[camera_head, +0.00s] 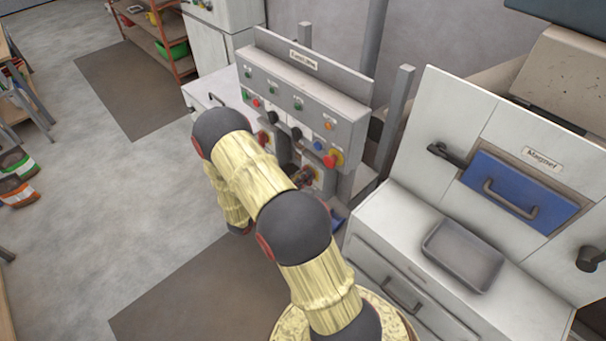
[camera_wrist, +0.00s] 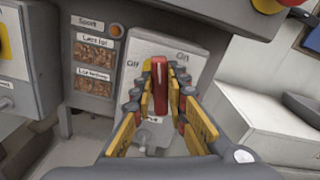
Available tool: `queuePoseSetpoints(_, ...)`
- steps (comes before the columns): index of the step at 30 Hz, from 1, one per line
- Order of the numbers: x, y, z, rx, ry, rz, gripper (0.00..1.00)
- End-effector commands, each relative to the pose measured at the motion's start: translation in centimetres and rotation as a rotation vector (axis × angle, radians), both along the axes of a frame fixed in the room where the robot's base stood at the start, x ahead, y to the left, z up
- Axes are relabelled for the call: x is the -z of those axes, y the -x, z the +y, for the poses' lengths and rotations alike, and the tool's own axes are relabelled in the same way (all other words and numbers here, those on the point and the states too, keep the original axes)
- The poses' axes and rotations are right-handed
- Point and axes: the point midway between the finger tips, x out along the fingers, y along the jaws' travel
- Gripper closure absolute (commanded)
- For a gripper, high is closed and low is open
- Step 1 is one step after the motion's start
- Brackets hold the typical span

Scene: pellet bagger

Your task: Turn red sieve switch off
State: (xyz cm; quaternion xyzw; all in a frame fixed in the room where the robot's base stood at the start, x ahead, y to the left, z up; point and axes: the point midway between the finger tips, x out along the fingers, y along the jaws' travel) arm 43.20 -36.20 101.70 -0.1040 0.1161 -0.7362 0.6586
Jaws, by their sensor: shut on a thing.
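The red sieve switch (camera_wrist: 160,82) is a red handle on a light switch plate (camera_wrist: 190,45) marked "Off" at left and "On" at right. In the wrist view the handle points nearly straight up the plate, between the two words. My gripper (camera_wrist: 163,85) has a finger on each side of the handle and is shut on it. The lower part of the plate is partly hidden by the fingers. In the head view my arm hides most of the switch, and my gripper is only partly visible low on the control panel.
The control panel (camera_head: 290,85) carries several buttons and knobs, with a red emergency knob (camera_head: 333,158) at its right. A white cabinet with a blue magnet drawer (camera_head: 520,190) and a grey tray (camera_head: 462,255) stands to the right. Open floor lies left.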

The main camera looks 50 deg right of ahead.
Motion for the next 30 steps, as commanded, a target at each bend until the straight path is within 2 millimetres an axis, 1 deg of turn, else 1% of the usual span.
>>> queuePoseSetpoints(1, -0.27, -0.14, -0.03, -0.001, -0.005, 0.041, 1.0)
queuePoseSetpoints(7, -0.16, -0.38, -0.05, -0.001, -0.025, 0.23, 1.0)
queuePoseSetpoints(30, 0.66, -0.95, -0.11, -0.001, -0.105, 0.946, 1.0)
